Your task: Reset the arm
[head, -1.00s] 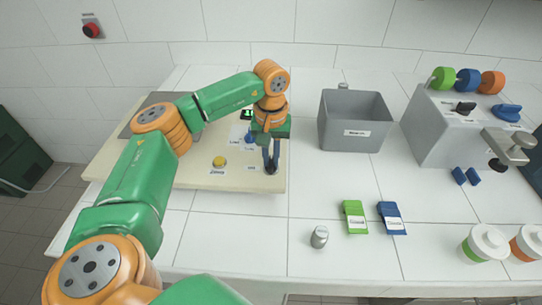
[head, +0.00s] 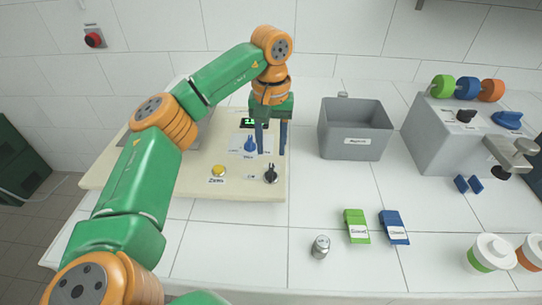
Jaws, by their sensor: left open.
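My left arm, green and orange, comes in from the left in the head view. My left gripper (head: 270,142) points down with its two dark blue fingers apart and nothing between them. It hangs over the right part of the cream panel (head: 235,187). A black knob (head: 271,174) shows below and in front of the fingers, apart from them. A blue knob (head: 250,144) is just left of the gripper, and a yellow button (head: 218,171) is at the front left of it. A lit green display (head: 255,123) is partly behind the gripper. My right gripper is not in view.
A grey bin (head: 355,140) stands right of the panel. A grey machine (head: 447,140) with coloured rollers is at the right. Green (head: 356,226) and blue packets (head: 393,227), a metal cylinder (head: 320,247) and a white-lidded jar (head: 492,253) stand toward the front. Table between them is clear.

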